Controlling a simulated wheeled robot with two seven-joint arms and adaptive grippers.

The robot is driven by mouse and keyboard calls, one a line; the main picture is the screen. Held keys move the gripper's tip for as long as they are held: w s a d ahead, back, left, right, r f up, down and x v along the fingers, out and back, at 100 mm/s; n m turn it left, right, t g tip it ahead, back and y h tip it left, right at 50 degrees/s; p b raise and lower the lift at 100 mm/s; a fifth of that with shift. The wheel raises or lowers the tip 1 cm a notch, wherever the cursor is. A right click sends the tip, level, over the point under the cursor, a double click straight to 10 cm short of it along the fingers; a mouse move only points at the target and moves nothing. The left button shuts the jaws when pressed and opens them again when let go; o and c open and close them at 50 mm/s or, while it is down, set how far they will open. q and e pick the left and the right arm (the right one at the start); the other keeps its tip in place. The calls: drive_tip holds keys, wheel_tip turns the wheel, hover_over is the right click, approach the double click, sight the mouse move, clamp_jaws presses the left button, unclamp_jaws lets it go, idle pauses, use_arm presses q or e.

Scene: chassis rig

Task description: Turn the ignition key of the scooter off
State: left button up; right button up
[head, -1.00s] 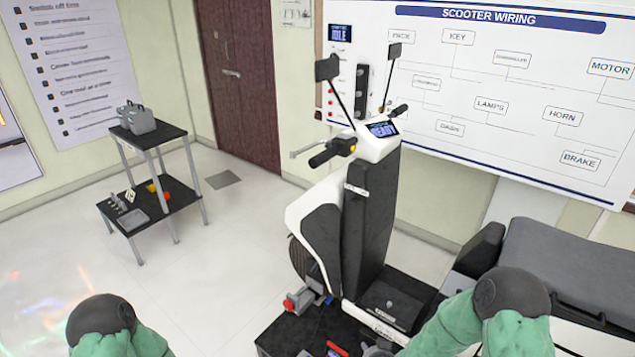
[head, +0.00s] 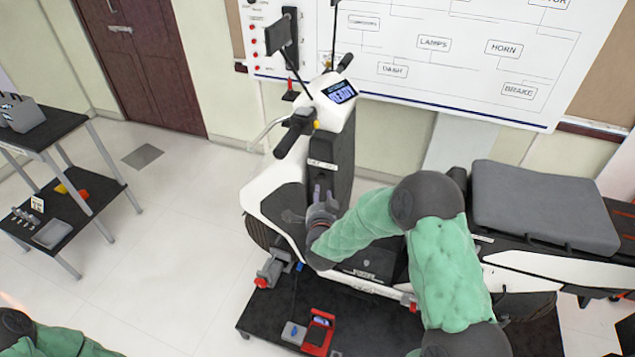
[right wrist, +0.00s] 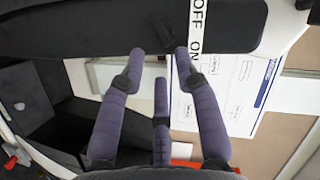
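The white and black scooter (head: 270,195) stands on a dark platform, its dash display (head: 340,91) lit and reading "READY". A white label (head: 322,164) is on its black front column. My right gripper (head: 318,190) is in front of that column, just below the label. In the right wrist view my right gripper (right wrist: 160,55) is open, its fingers spread. A small dark piece, apparently the ignition key (right wrist: 168,38), shows on the black panel near the fingertips, left of the "OFF ON" label (right wrist: 195,28). Contact and the key's exact angle cannot be told. My left gripper is out of view.
The scooter seat (head: 540,205) is to the right of my right arm. A red-and-grey item (head: 318,332) lies on the dark platform (head: 262,312). A two-tier stand (head: 65,140) is at the left.

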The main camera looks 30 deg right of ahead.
sight(321, 178)
drive_tip(key=x, duration=0.7)
drive_tip(key=shift+w, duration=0.2)
